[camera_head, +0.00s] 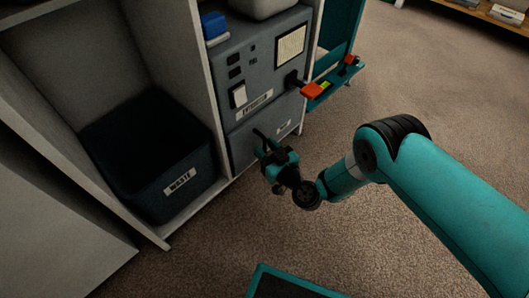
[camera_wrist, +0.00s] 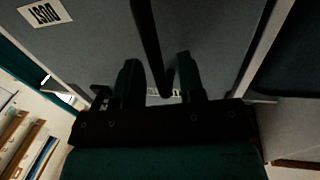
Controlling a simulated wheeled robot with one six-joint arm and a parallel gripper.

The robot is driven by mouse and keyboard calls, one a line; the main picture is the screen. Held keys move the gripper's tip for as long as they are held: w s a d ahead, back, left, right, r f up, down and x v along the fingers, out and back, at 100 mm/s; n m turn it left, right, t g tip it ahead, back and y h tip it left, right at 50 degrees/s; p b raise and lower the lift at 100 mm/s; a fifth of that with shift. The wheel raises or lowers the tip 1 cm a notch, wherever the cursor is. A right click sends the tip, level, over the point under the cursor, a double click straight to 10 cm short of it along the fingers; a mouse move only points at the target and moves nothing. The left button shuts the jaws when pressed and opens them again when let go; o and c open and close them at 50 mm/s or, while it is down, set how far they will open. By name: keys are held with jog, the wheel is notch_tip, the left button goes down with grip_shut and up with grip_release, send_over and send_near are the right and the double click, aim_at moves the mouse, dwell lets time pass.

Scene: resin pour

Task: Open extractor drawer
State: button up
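The grey extractor (camera_head: 262,75) stands in the white cabinet. Its lower front is the drawer (camera_head: 241,150), which looks closed, with a black bar handle (camera_head: 262,135). My gripper (camera_head: 268,150) is at the drawer front, partly covering it. In the wrist view the grey drawer front (camera_wrist: 95,45) fills the top, with an upside-down DUST label (camera_wrist: 45,13). The black handle (camera_wrist: 147,28) runs between the two fingers of my gripper (camera_wrist: 158,68). The fingers are apart, with a visible gap to the handle on each side. Nothing is held.
A dark waste bin (camera_head: 150,165) stands in the compartment left of the extractor. An orange-red handle (camera_head: 311,90) sticks out at the extractor's upper right, beside a teal unit (camera_head: 340,60). A teal-edged panel (camera_head: 290,285) shows at the bottom. Carpet to the right is clear.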

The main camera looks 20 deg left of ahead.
jog(key=shift+w+a, duration=0.2)
jog(key=shift+a, duration=0.1)
grip_shut()
jog(key=shift+s, duration=0.1)
